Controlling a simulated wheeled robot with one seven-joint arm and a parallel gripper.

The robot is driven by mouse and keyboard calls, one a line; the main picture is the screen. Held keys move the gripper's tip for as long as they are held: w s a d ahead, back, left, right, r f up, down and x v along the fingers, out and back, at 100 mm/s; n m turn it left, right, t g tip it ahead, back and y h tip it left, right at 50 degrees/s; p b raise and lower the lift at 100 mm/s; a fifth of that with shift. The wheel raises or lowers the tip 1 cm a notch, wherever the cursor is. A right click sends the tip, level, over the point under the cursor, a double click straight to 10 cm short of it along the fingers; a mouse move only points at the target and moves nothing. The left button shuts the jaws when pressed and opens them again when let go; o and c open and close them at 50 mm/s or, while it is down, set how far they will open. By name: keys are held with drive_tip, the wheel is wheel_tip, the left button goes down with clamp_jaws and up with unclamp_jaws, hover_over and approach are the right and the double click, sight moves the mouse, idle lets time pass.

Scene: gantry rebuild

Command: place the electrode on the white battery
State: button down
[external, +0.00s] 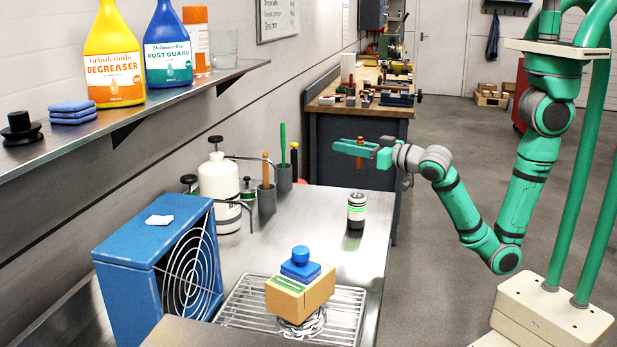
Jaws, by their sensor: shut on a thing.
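My gripper (357,148), with teal fingers, hangs at the end of my arm in the external view, past the metal counter's far right part. It is shut on a small, narrow copper-brown piece that I take for the electrode (359,161); the fingers hide part of it. The white battery (356,213) appears to be the small upright white cylinder with dark bands and a green stripe near the counter's right edge. The held piece shows above the battery in the picture, with a visible gap. The exact depth between them is unclear.
On the metal counter (315,230), a blue box fan (125,290) stands left of a wire rack (345,325) bearing a tan block (315,292) with blue pieces. A white bottle (220,185) and tool cups stand behind. Bare counter surrounds the battery. A wooden-topped workbench (340,108) is beyond.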

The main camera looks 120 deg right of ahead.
wheel_tip(320, 180, down, 7)
drive_tip(key=w+a+t, duration=0.1)
drive_tip(key=a, duration=0.1)
drive_tip(key=shift+w+n, duration=0.3)
drive_tip(key=shift+w, duration=0.1)
drive_tip(key=shift+f, duration=0.1)
drive_tip(key=c, duration=1.6)
unclamp_jaws()
drive_tip(key=shift+o, duration=0.2)
